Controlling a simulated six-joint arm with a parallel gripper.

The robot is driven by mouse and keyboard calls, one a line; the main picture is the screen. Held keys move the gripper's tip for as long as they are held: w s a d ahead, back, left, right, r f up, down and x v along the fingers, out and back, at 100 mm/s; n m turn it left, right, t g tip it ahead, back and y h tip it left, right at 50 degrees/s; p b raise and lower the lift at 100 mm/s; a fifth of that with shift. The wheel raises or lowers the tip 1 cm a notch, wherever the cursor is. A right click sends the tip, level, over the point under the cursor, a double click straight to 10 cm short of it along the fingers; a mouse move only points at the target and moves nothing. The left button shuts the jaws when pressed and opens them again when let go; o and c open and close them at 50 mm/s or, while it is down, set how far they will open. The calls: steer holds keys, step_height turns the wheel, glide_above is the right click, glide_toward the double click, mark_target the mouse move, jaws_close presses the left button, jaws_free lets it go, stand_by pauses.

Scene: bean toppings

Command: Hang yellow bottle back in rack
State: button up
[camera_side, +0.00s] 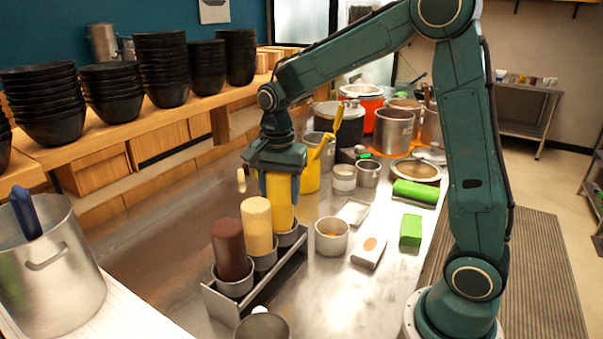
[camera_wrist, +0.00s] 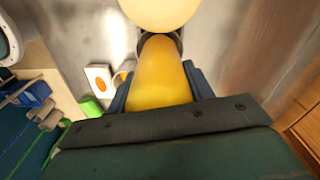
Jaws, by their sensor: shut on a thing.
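The yellow bottle (camera_side: 281,203) stands upright, nozzle end down, at the far cup of the metal rack (camera_side: 262,289). My gripper (camera_side: 281,180) is shut on its upper part from above. In the wrist view the yellow bottle (camera_wrist: 162,78) lies between the fingers of my gripper (camera_wrist: 160,92), its lower end at a dark ring. I cannot tell whether it is fully seated. A cream bottle (camera_side: 257,226) sits in the middle cup, and a brown bottle (camera_side: 230,250) in the near cup. The cream bottle (camera_wrist: 160,10) also shows at the top of the wrist view.
Several pots (camera_side: 394,130) crowd the back. A large pot (camera_side: 48,262) is at the left. The counter left of the rack is clear.

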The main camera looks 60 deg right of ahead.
steer(key=shift+f, duration=0.1)
steer(key=shift+f, duration=1.2)
steer(key=o, duration=1.1)
steer(key=shift+r, duration=3.75)
